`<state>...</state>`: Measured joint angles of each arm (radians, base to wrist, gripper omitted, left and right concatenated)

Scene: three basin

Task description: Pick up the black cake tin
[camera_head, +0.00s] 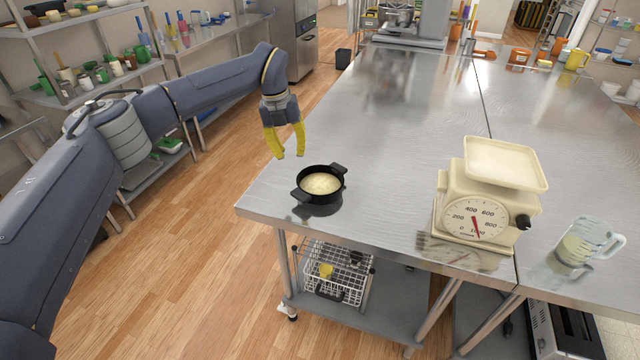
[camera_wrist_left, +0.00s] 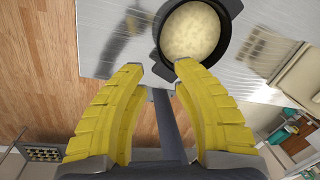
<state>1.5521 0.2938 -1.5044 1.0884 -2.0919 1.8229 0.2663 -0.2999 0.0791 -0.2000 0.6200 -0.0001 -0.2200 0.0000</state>
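The black cake tin (camera_head: 319,199) stands upright near the left front corner of the steel table, with two handles and a pale filling inside. It also shows in the left wrist view (camera_wrist_left: 238,47), at the top, cut off by the frame edge. My left gripper (camera_head: 290,157) has yellow fingers and hangs above and behind the tin, a little to its left. In the left wrist view its fingertips (camera_wrist_left: 158,70) are apart with nothing between them. They are not touching the tin as far as I can see. My right gripper is in neither view.
A cream kitchen scale (camera_head: 478,205) stands on the table right of the tin, with a glass measuring jug (camera_head: 582,243) beyond it. The steel table (camera_head: 390,140) is clear behind the tin. A wire basket (camera_head: 335,272) sits on the lower shelf.

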